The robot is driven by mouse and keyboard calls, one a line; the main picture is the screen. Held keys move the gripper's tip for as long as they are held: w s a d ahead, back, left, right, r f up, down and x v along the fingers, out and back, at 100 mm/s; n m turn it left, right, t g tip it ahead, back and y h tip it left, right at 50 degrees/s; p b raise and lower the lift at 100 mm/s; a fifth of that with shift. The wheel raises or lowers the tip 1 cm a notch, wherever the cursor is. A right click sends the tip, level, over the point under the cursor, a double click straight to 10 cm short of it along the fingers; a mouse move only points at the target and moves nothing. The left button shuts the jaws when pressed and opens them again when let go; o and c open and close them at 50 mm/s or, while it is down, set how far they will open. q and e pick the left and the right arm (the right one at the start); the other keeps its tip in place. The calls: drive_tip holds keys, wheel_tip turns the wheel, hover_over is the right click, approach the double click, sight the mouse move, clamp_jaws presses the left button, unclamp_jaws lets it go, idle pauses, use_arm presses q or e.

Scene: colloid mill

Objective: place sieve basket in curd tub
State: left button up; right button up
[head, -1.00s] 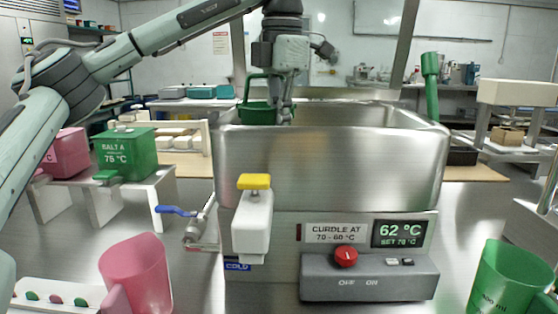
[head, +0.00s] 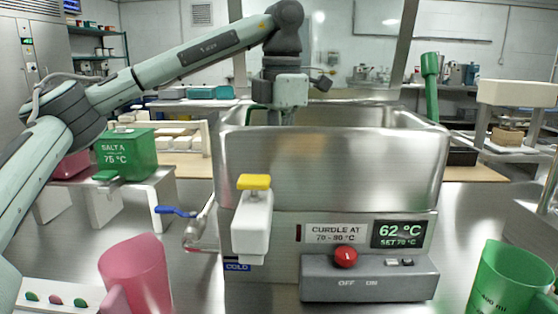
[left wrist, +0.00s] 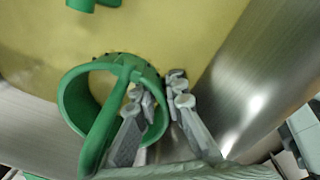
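The curd tub (head: 330,165) is a steel box in the middle of the head view. The green sieve basket (left wrist: 72,100) is inside it; in the head view only a bit of its green handle (head: 252,108) shows above the rim. My left gripper (left wrist: 160,102) reaches down into the tub at its left side. In the left wrist view one finger is inside the basket's ring and one outside, with the wall pinched between them. The fingertips are hidden in the head view. My right gripper is not in view.
Yellow liquid (left wrist: 215,30) lies beneath the basket, close to the tub's steel wall (left wrist: 255,90). A green paddle (head: 431,85) stands at the tub's right. A green salt box (head: 127,155), a pink jug (head: 137,275) and a green jug (head: 510,280) stand around it.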

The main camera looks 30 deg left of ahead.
use_arm(q)
drive_tip(key=shift+o, duration=1.1)
wheel_tip(320, 180, up, 12)
drive_tip(key=shift+d, duration=0.25)
